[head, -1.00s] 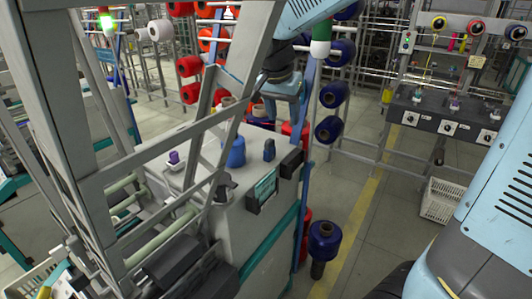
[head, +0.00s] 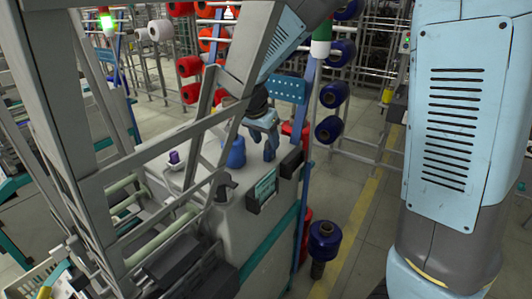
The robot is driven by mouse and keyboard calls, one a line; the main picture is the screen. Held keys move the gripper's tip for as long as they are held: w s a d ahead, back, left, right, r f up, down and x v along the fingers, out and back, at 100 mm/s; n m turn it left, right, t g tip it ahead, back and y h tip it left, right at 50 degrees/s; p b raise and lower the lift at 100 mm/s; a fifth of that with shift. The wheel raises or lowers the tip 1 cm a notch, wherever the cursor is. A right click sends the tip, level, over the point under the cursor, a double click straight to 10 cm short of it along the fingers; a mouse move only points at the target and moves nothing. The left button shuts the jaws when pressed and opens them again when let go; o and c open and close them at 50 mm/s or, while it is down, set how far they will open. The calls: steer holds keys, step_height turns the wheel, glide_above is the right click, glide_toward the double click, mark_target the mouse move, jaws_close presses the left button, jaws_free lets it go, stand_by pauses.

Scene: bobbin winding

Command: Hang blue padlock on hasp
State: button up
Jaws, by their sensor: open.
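A small dark blue upright block (head: 269,153), which looks like the blue padlock, stands on the grey machine top near its right edge. My gripper (head: 265,136) points down just above and around it, with its light-blue jaws open. I cannot tell whether the jaws touch it. The gripper partly covers the block's upper end. I cannot make out the hasp for certain at this size.
A blue rounded container (head: 235,153) stands close left of the gripper. A purple spool (head: 174,157) sits farther left. Black boxes (head: 291,162) are on the machine's right edge. Grey frame bars (head: 160,150) cross in front. Blue bobbins (head: 324,240) stand right.

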mark_target(267, 143)
steer(key=shift+x, duration=2.7)
steer(key=shift+w, duration=0.1)
steer(key=shift+c, duration=0.4)
jaws_close()
